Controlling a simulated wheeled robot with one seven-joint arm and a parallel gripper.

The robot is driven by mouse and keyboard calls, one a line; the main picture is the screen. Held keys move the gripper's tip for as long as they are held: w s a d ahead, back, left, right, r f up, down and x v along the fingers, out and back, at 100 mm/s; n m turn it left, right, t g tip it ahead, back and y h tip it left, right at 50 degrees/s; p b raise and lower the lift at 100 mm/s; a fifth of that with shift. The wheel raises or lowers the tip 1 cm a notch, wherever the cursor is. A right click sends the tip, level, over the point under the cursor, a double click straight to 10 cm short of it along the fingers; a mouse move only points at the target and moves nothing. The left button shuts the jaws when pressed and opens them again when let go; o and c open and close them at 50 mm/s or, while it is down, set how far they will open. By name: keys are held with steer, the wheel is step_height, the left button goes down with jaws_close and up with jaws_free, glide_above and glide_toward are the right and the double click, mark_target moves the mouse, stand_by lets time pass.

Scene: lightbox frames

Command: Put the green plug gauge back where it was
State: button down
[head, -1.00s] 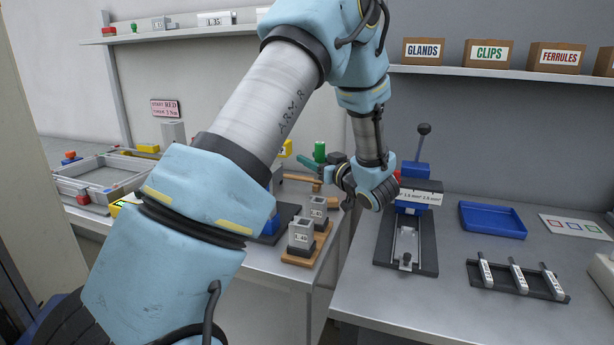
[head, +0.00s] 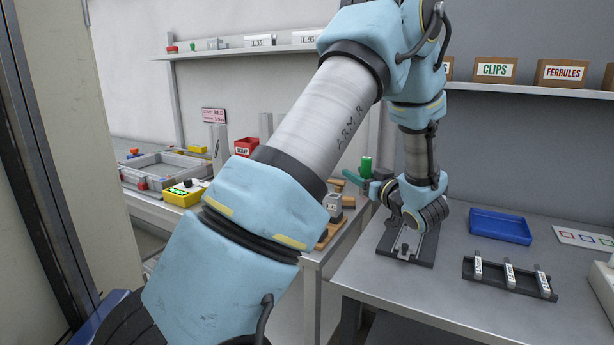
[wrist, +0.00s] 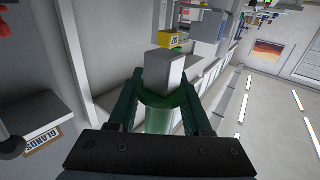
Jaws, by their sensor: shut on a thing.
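The green plug gauge (head: 366,164) is held upright in my gripper (head: 368,182), near the gap between the two benches in the head view. In the wrist view my gripper (wrist: 161,98) has its two dark green fingers on either side of the gauge (wrist: 166,74). A grey block end points away from me, and a green round part lies between the fingers. A long shelf (head: 250,50) on the back wall carries labelled grey blocks and small red and green pieces. I cannot tell which spot is the gauge's former place.
The left bench has a grey frame fixture (head: 160,172), a yellow box (head: 184,194), a red bin (head: 246,147) and wooden stands (head: 328,236), partly behind my arm. The right bench has a blue tray (head: 500,226) and a dark rack (head: 508,278). A cabinet edge stands close at left.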

steer(key=s+a+f, duration=0.1)
steer(key=a+f, duration=0.3)
steer(key=a, duration=0.3)
steer(key=s+a+f+m+h, duration=0.1)
steer(key=s+a+f, duration=0.1)
steer(key=a+f, duration=0.3)
steer(key=s+a+f+h, duration=0.1)
steer(key=a+f, duration=0.4)
steer(key=a, duration=0.6)
steer(key=shift+s+a+m+t, duration=0.15)
steer(key=shift+s+m+t, duration=0.2)
steer(key=shift+s, duration=0.3)
